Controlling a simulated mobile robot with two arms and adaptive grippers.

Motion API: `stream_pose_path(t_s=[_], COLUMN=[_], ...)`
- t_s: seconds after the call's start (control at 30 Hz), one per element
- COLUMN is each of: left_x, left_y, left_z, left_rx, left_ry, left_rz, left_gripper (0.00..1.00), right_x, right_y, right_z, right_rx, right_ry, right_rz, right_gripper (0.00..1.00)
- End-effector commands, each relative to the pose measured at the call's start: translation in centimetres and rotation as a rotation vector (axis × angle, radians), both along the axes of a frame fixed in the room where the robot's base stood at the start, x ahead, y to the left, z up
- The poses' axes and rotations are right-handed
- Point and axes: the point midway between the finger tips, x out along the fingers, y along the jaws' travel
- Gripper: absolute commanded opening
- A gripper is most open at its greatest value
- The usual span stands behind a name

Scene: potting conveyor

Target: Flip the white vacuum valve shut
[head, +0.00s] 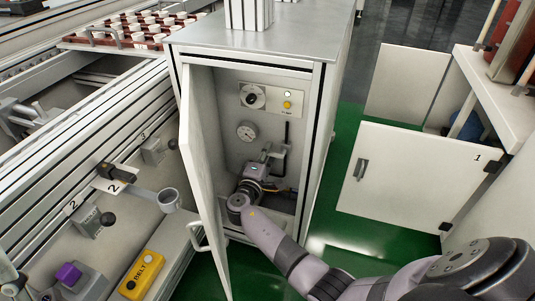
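The open grey cabinet (316,110) stands in the middle of the head view. My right arm reaches into its lower part from the bottom right. My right gripper (264,158) points into the cabinet, at the pipework below the round gauge (247,132). The wrist and gripper body cover much of this area. I cannot pick out the white vacuum valve clearly; it seems hidden at or behind the fingers. A black bent handle or pipe (285,150) shows just right of the gripper. The finger opening is too small to judge. My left gripper is not in view.
The cabinet door (203,170) stands open left of my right arm. Above the gauge is a panel with a black knob (252,96) and a yellow button (287,104). A conveyor with a yellow BELT box (139,275) runs at left.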

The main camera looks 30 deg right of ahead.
Motion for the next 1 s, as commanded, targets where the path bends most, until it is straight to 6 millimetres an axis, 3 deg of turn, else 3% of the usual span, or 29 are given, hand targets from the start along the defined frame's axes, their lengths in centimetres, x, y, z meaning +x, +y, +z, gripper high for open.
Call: stream_pose_path(t_s=[0.37,0.8,1.0], left_x=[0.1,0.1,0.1], left_y=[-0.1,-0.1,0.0], left_z=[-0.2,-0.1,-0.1], left_rx=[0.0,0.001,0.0], left_ry=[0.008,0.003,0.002], left_rz=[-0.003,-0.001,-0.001], left_gripper=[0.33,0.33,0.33], right_x=[0.0,0.0,0.0], right_y=[0.0,0.0,0.0], right_z=[0.5,8.0,9.9], right_rx=[0.001,0.002,0.001], right_ry=[-0.003,-0.006,-0.002], right_rz=[0.0,0.0,-0.001], right_gripper=[0.33,0.33,0.33])
